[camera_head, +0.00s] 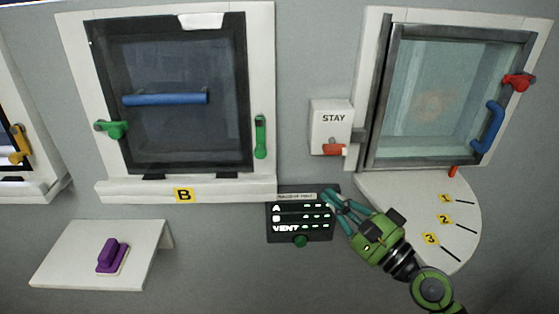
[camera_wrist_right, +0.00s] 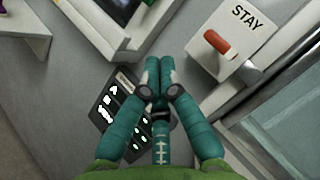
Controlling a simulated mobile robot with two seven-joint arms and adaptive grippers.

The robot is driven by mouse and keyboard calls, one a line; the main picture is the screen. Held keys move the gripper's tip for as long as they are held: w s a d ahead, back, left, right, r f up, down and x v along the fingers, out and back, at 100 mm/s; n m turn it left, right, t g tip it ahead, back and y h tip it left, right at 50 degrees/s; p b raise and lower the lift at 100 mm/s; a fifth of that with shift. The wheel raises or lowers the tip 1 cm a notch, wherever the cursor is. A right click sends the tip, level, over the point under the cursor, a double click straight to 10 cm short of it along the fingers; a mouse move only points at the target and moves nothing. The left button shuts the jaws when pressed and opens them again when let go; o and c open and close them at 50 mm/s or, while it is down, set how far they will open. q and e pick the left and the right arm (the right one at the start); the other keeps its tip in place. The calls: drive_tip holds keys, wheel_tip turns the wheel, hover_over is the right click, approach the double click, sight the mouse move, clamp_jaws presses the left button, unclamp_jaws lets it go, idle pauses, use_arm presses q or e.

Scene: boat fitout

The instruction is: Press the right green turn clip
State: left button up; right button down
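The right green turn clip (camera_head: 260,136) is on the right side of the frame of window B and stands upright. The left green turn clip (camera_head: 111,129) is on the left side of that frame and lies roughly level. My right gripper (camera_head: 327,201) is below and to the right of the right clip, apart from it, in front of the dark panel's right edge. In the right wrist view its teal fingers (camera_wrist_right: 158,82) come together at the tips with nothing visible between them. The right clip does not show in that view. My left gripper is not in view.
The dark panel (camera_head: 287,191) with lit rows is below window B's sill (camera_head: 131,192). A white STAY box (camera_head: 323,112) with an orange lever (camera_head: 335,149) is to the right of the clip. A shelf (camera_head: 66,254) holds a purple object (camera_head: 112,256). Bare wall separates window B and the STAY box.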

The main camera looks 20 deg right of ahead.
drive_tip(key=p, duration=0.5)
approach(264, 146)
drive_tip(key=w+d, duration=0.2)
drive_tip(key=a, duration=0.1)
drive_tip(key=w+a+p, duration=0.1)
drive_tip(key=a+r+p, duration=0.1)
drive_tip(key=shift+w+a, duration=0.35)
drive_tip(key=shift+w, duration=0.05)
drive_tip(key=shift+w+f, duration=0.1)
drive_tip(key=shift+f, duration=0.05)
